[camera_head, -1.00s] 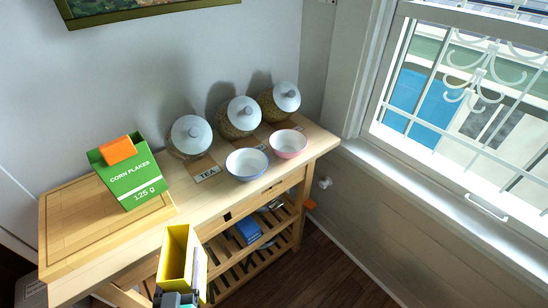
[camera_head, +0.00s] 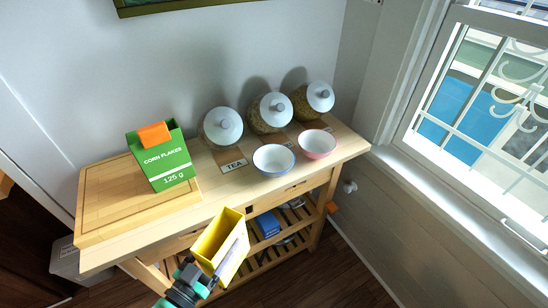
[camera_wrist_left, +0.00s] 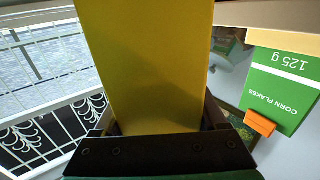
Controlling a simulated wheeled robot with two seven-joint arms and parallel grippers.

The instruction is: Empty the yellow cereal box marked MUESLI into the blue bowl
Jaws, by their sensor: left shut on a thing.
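The yellow box (camera_head: 231,262) is held by my left gripper (camera_head: 196,278) in front of the wooden trolley, below its top. Its top is open and tilts a little to the right in the head view. No marking on it can be read. In the left wrist view the yellow box (camera_wrist_left: 150,70) fills the middle, between the fingers of the shut gripper. The blue bowl (camera_head: 273,160) stands upright on the trolley top, to the upper right of the box and apart from it. Its inside looks pale and empty. My right gripper is not in view.
A pink bowl (camera_head: 317,144) stands right beside the blue one. Three lidded glass jars, one above a TEA label (camera_head: 234,166), stand behind. A green CORN FLAKES box (camera_head: 164,160) with an orange piece stands on the cutting board (camera_head: 110,205) at left. The trolley's front edge lies between box and bowl.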

